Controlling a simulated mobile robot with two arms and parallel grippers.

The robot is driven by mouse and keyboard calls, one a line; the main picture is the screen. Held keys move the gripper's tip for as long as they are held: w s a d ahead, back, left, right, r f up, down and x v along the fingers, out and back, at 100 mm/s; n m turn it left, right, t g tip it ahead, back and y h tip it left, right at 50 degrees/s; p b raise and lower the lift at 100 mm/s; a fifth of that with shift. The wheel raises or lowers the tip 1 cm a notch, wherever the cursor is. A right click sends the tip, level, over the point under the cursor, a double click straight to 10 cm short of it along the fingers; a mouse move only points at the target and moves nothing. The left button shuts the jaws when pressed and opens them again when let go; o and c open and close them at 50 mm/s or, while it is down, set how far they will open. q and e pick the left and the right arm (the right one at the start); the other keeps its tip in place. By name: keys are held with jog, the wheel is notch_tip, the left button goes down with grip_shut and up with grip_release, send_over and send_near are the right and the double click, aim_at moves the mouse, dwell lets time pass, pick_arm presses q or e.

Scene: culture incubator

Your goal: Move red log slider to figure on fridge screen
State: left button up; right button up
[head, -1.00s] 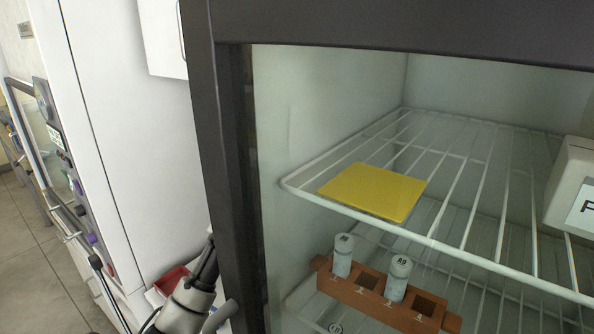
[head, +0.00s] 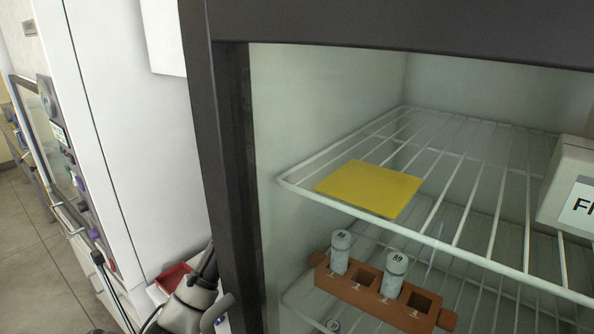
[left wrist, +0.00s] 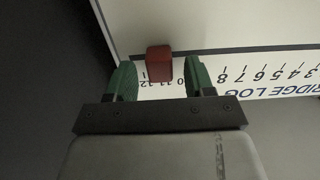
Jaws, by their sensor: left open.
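The red log slider (left wrist: 159,63) shows in the left wrist view on a white fridge log scale (left wrist: 262,77) with black numbers, which appears upside down. It sits at the end of the scale near 11 and 12. My left gripper (left wrist: 160,72) is open, with one green finger on each side of the slider and gaps on both sides. In the head view part of my left arm (head: 190,300) shows at the bottom, beside the fridge's dark frame. The fridge screen with the figure is not clearly in view. My right gripper is in neither view.
Inside the fridge are wire shelves. A yellow plate (head: 369,188) lies on the upper one. An orange-brown rack (head: 352,290) with two capped vials stands below. A white box (head: 566,187) is at the right. The fridge's dark frame (head: 222,150) stands beside my arm.

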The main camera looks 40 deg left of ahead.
pick_arm(q)
jog(key=s+d+b, duration=0.1)
jog(key=s+b, duration=0.3)
jog(key=s, duration=0.6)
jog(key=shift+s, duration=0.35)
jog(key=shift+d, duration=0.1)
